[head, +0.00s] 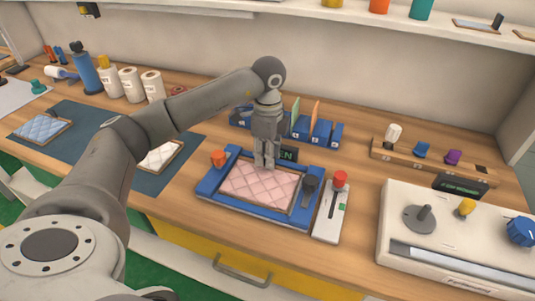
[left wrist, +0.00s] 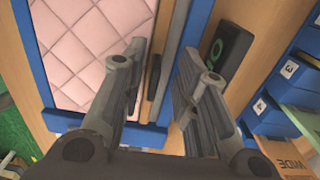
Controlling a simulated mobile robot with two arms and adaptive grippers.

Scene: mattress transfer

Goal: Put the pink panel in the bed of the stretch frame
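The pink quilted panel (head: 260,187) lies flat inside the blue stretch frame (head: 207,183), with thin brown edging around it. It also shows at the left of the left wrist view (left wrist: 90,50). My left gripper (head: 265,163) points down at the frame's back edge, beside the panel. In the left wrist view its fingers (left wrist: 162,58) are apart, with the brown edging and blue frame wall seen between them. It holds nothing that I can see. Whether the fingertips touch the panel cannot be told. My right gripper is not in view.
An orange knob (head: 218,157) and a dark clamp (head: 309,188) sit on the frame's sides. A red-knobbed lever unit (head: 330,212) stands to its right. A blue panel (head: 42,128) and a cream panel (head: 160,155) lie on the dark mat at left. Blue slotted holders (head: 320,130) stand behind.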

